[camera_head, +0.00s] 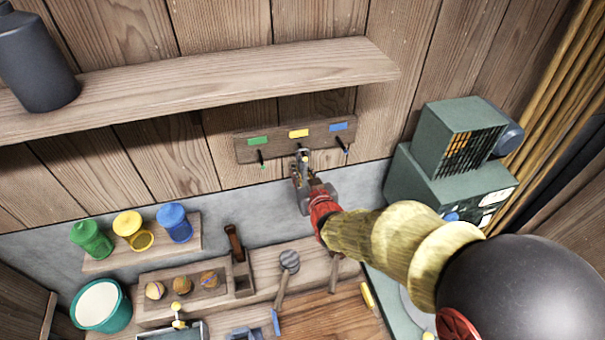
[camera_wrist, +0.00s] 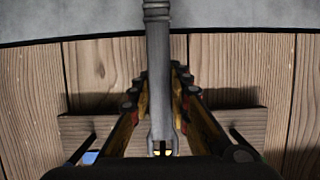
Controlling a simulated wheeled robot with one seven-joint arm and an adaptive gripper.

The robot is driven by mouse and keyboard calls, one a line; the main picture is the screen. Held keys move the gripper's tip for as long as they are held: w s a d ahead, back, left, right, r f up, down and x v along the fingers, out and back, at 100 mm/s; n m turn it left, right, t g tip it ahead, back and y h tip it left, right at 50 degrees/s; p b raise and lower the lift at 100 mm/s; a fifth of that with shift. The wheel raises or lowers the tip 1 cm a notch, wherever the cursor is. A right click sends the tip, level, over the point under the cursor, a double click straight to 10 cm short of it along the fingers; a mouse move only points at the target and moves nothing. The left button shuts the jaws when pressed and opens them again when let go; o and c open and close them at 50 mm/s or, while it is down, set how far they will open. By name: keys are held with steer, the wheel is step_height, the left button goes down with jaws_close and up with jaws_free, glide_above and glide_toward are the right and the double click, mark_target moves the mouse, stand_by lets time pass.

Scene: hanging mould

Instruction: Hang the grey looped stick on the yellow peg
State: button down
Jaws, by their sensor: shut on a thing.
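My gripper (camera_head: 303,172) is at the wall, just below the middle of the peg board, shut on the grey looped stick. In the wrist view the grey stick (camera_wrist: 158,62) runs between the two fingers, with its forked loop end low in the picture. The yellow label (camera_head: 299,133) marks the middle peg, which is mostly hidden by my gripper in the head view. In the wrist view a bit of yellow and a dark line show inside the loop. I cannot tell whether the loop is around the peg or only in front of it.
The dark wooden peg board (camera_head: 274,147) also has a green-labelled peg (camera_head: 261,158) at left and a blue-labelled peg (camera_head: 343,148) at right, both empty. A long shelf (camera_head: 200,85) is above. A green machine (camera_head: 440,175) stands at right. Colored jars and a cluttered bench lie below.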

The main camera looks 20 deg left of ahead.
steer(key=c, duration=1.7)
jaws_free()
steer(key=shift+o, duration=0.6)
steer(key=v, duration=1.2)
